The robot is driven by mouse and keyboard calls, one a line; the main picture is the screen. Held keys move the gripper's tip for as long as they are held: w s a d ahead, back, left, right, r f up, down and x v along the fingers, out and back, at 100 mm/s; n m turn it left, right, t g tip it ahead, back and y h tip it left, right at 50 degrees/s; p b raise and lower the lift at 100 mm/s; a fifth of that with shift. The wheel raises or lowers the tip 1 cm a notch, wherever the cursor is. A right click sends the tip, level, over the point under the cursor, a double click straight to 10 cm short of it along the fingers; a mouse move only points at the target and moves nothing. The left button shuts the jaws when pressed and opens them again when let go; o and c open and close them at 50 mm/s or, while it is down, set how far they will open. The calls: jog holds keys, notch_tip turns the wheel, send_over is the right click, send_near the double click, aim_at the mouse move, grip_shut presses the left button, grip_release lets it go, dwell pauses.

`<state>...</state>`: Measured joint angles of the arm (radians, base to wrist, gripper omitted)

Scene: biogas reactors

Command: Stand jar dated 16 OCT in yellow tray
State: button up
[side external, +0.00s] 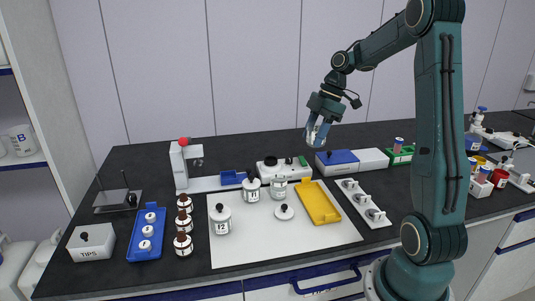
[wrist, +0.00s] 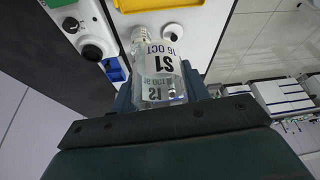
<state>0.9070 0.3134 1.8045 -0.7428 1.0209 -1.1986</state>
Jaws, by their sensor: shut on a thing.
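My gripper (side external: 316,138) is raised above the back part of the bench and shut on a clear glass jar (wrist: 158,65). The yellow tray (side external: 319,202) lies on the right part of the white mat, in front of and below my gripper. It looks empty, and its edge shows at the top of the wrist view (wrist: 205,4).
Behind are a white device (side external: 268,169) and a blue-topped box (side external: 337,158). A white strip with several fittings (side external: 362,203) lies right of the tray.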

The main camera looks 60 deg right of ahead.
jog(key=shift+s+a+r+n+g+y, duration=0.1)
jog(key=shift+s+a+r+n, duration=0.15)
jog(key=shift+s+n, duration=0.25)
jog(key=shift+s+a+r+n+g+y, duration=0.1)
jog(key=shift+s+a+r+n, duration=0.1)
jog(key=shift+s+n, duration=0.3)
jog(key=shift+s+a+r+n+g+y, duration=0.15)
jog(key=shift+s+a+n, duration=0.1)
jog(key=shift+s+n, duration=0.2)
jog(key=shift+f, duration=0.1)
send_over(311, 206)
jog(key=d, duration=0.2)
jog(key=f, duration=1.5)
jog(key=shift+s+a+f, duration=0.15)
jog(key=shift+s+f, duration=0.1)
jog(key=shift+f, duration=0.05)
jog(key=shift+f, duration=0.1)
jog(key=shift+f, duration=2)
jog(key=shift+f, duration=0.15)
jog(key=o, duration=1.1)
jog(key=shift+c, duration=0.2)
